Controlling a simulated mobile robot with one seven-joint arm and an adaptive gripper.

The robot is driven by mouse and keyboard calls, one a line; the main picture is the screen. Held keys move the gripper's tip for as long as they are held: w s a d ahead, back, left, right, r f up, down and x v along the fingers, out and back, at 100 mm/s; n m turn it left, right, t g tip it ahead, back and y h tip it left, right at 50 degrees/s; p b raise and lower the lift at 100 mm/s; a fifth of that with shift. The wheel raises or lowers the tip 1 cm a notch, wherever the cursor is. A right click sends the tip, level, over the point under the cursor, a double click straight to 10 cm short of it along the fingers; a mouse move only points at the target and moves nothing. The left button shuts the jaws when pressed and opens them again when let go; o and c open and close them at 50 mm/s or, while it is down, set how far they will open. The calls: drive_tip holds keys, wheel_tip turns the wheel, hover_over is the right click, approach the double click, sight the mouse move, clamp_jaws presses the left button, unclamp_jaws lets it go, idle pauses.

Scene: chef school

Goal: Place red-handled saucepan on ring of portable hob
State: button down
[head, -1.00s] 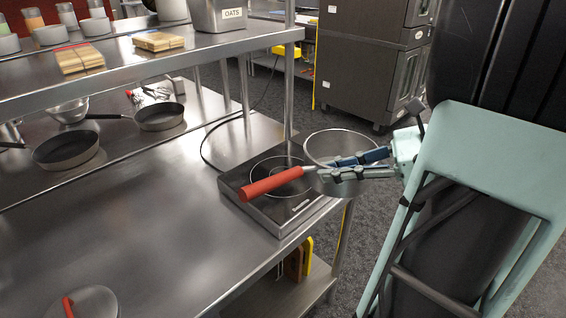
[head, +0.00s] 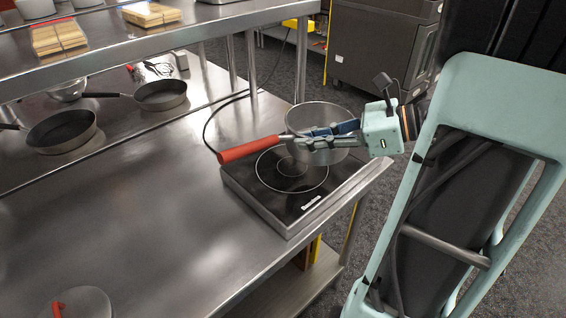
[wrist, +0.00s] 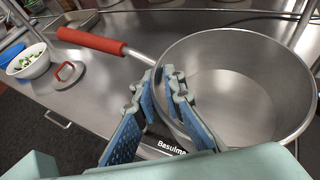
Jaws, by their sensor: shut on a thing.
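The red-handled saucepan (head: 325,110) is in my gripper (head: 290,141), over the back right part of the portable hob (head: 235,183). Its red handle (head: 250,149) points left. In the wrist view the saucepan (wrist: 235,85) is empty. My gripper (wrist: 165,75) is shut on the pan's near side, close to where the handle joins; the exact contact is partly hidden. The ring (head: 265,177) of the hob shows in front of and left of the pan. The pan seems above the hob, but its base is partly hidden by my gripper.
The hob stands at the right edge of the steel counter (head: 140,215). A lid with a red handle (head: 88,303) lies at the front left. Two frying pans (head: 65,130) (head: 160,95) stand left, below a raised shelf (head: 200,30). The counter's middle is clear.

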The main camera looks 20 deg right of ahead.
sight(341, 155)
drive_tip(key=w+a+f, duration=0.1)
drive_tip(key=w+f, duration=0.1)
drive_tip(key=w+a+f, duration=0.1)
drive_tip(key=f, duration=0.1)
drive_tip(key=w+a+f, duration=0.1)
drive_tip(key=w+f, duration=0.1)
drive_tip(key=shift+w+a+f+b, duration=0.25)
drive_tip(key=shift+w+a+b, duration=0.05)
drive_tip(key=shift+w+f, duration=0.1)
drive_tip(key=shift+f, duration=1.5)
drive_tip(key=shift+a, duration=0.1)
drive_tip(key=shift+f, duration=0.15)
drive_tip(key=c, duration=2)
unclamp_jaws()
drive_tip(key=v, duration=1.2)
